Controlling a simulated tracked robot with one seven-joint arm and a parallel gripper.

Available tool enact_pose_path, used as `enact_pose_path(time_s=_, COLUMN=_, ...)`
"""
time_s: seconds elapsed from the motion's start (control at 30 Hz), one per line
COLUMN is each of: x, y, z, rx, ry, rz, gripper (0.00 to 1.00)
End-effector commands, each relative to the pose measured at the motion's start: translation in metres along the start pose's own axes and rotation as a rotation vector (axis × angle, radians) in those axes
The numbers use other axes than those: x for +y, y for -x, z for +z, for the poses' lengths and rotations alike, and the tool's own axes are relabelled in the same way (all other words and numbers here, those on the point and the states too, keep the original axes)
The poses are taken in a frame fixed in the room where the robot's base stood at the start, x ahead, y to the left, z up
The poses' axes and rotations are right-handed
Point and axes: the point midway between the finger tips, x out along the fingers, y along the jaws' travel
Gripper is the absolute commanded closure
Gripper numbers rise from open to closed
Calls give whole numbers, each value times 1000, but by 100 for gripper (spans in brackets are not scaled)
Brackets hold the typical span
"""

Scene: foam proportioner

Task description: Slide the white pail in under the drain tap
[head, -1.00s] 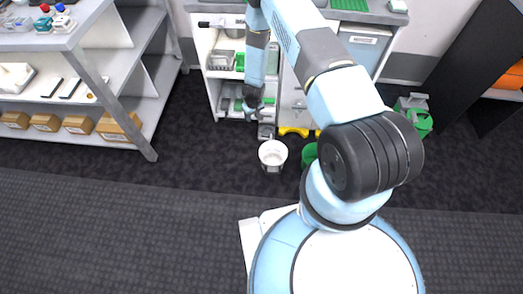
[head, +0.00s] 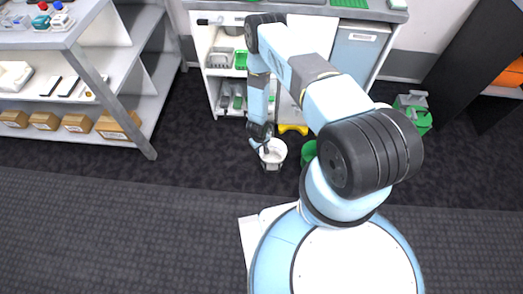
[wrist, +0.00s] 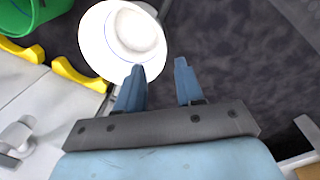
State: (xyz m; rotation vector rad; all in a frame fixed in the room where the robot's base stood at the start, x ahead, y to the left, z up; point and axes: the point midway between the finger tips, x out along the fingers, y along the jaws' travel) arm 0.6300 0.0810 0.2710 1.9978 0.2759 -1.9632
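The white pail (head: 276,157) stands upright on the dark floor in front of the cabinet. In the wrist view the pail (wrist: 112,25) is at the top left, seen from above and empty. My gripper (head: 262,146) points down at the pail's left rim in the head view. In the wrist view my gripper (wrist: 160,65) is open, its two fingers apart. One fingertip overlaps the pail's rim and the other is outside over the floor. Whether either finger touches the pail cannot be told. I cannot make out the drain tap with certainty.
A green bucket (head: 309,153) stands just right of the pail. Yellow feet (head: 291,129) stick out at the cabinet base. The open cabinet (head: 228,70) holds trays. A shelf rack (head: 140,125) stands left. Floor between rack and pail is clear.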

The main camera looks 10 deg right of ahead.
Motion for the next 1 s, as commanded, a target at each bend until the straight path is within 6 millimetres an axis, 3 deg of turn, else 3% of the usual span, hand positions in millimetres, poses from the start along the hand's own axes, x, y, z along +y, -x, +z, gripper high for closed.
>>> enact_pose_path(time_s=0.17, x=0, y=-14, z=1, rx=-2, ry=-1, rz=-1, gripper=63)
enact_pose_path(time_s=0.8, x=0, y=-108, z=1, rx=0, ry=0, rz=1, gripper=63)
enact_pose_path(time_s=1.0, x=0, y=-128, z=1, rx=-1, ry=1, rz=1, gripper=63)
